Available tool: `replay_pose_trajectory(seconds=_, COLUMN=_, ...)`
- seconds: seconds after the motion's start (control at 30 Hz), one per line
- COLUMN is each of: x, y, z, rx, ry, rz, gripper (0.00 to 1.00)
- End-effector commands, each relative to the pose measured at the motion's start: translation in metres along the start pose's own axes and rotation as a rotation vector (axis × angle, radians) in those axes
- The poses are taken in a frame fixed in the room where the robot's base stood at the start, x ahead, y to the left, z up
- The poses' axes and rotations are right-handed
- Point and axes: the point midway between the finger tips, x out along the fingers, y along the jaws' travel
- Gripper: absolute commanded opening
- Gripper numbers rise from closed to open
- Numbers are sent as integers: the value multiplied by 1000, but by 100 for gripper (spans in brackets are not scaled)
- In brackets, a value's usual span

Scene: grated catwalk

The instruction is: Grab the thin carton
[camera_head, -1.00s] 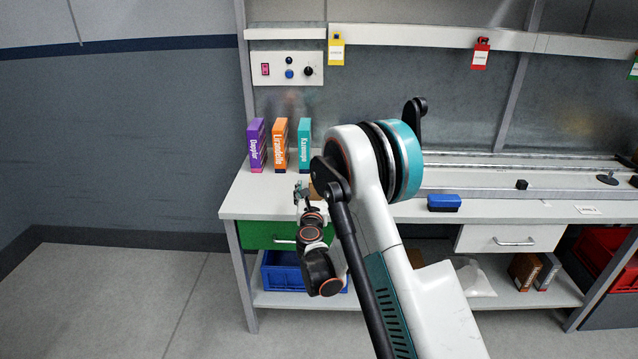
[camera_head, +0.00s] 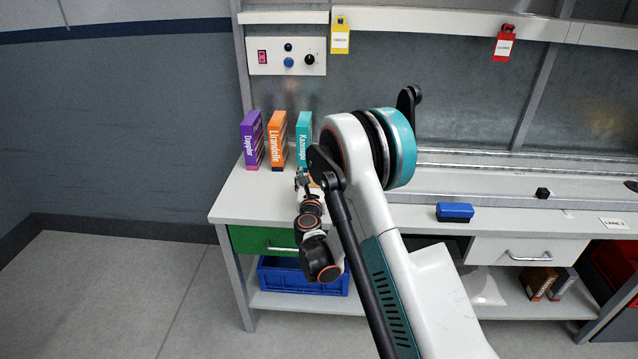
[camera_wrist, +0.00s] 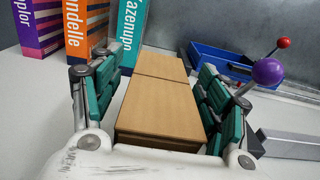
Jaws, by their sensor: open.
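A flat brown cardboard carton (camera_wrist: 160,105) lies on the bench in the wrist view, with a seam across its top. My gripper (camera_wrist: 156,68) is open, with one teal-padded finger on each side of this carton; I cannot tell whether either pad touches it. In the head view my gripper (camera_head: 302,182) is low over the left part of the bench, and my arm hides most of the carton. Three slim upright boxes stand behind it: purple (camera_head: 252,140), orange (camera_head: 277,140) and teal (camera_head: 304,139). Their lower parts show at the upper left of the wrist view.
The grey bench (camera_head: 235,205) carries a blue block-like object (camera_head: 455,212) right of my arm. A blue crate (camera_head: 280,272) sits below.

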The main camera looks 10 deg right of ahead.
Motion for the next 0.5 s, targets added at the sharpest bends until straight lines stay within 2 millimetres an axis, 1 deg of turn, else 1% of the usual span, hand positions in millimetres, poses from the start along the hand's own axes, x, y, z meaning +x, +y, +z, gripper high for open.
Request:
replay_pose_trajectory(seconds=0.17, x=0, y=0, z=0, rx=0, ry=0, rz=0, gripper=69)
replay_pose_trajectory(seconds=0.27, x=0, y=0, z=0, rx=0, ry=0, rz=0, gripper=49)
replay_pose_trajectory(seconds=0.3, x=0, y=0, z=0, rx=0, ry=0, rz=0, gripper=40)
replay_pose_trajectory(seconds=0.37, x=0, y=0, z=0, rx=0, ry=0, rz=0, gripper=26)
replay_pose_trajectory(seconds=0.4, x=0, y=0, z=0, rx=0, ry=0, rz=0, gripper=17)
replay_pose_trajectory(seconds=0.43, x=0, y=0, z=0, rx=0, ry=0, rz=0, gripper=12)
replay_pose_trajectory(seconds=0.5, x=0, y=0, z=0, rx=0, ry=0, rz=0, gripper=12)
